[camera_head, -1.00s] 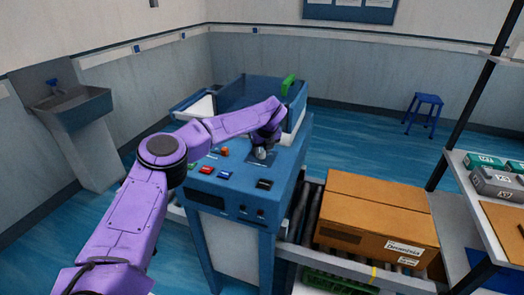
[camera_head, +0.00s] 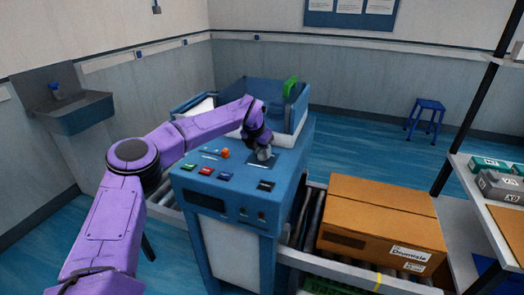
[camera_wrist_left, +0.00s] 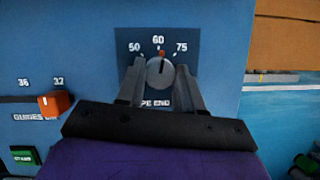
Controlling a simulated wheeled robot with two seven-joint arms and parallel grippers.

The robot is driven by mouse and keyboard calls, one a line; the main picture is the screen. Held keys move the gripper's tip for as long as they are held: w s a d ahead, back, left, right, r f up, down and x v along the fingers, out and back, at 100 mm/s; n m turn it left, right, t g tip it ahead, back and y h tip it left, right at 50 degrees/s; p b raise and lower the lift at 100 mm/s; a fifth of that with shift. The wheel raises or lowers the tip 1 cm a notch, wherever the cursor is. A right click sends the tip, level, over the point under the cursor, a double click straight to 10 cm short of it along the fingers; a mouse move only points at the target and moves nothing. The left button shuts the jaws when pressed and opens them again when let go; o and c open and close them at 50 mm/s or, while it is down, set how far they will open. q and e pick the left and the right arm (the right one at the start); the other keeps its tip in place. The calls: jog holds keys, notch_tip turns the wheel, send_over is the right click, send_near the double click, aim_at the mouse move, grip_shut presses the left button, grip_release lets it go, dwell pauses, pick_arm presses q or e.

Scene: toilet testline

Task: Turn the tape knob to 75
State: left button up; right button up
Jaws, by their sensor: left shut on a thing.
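The tape knob (camera_wrist_left: 160,72) is a round grey knob on a dark plate lettered 50, 60 and 75 in the left wrist view. Its red pointer mark is up, close to the 60. My left gripper (camera_wrist_left: 160,84) has one finger on each side of the knob and is shut on it. In the head view my left gripper (camera_head: 264,154) reaches down to the blue control panel (camera_head: 233,188) and hides most of the knob. My right gripper is in neither view.
An orange guides knob (camera_wrist_left: 55,103) sits left of the plate, with a green button (camera_wrist_left: 25,156) below it. A cardboard box (camera_head: 380,222) is on the rollers to the right of the panel. A blue stool (camera_head: 426,115) stands far back right.

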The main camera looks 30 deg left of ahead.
pick_arm(q)
jog(key=m, duration=0.1)
jog(key=m+h+p, duration=0.1)
jog(key=m, duration=0.1)
jog(key=shift+a+r+m, duration=0.1)
jog(key=shift+a+m, duration=0.05)
jog(key=shift+m, duration=0.15)
jog(key=shift+m+g+h+p, duration=0.35)
jog(key=shift+m+h, duration=0.45)
jog(key=shift+m, duration=0.9)
jog(key=o, duration=1)
jog(key=shift+a+r, duration=0.15)
jog(key=shift+r, duration=0.1)
jog(key=b+v, duration=0.2)
jog(key=v, duration=0.7)
jog(key=shift+s+a+r, duration=0.1)
jog(key=shift+s+r, duration=0.05)
jog(key=shift+r, duration=0.2)
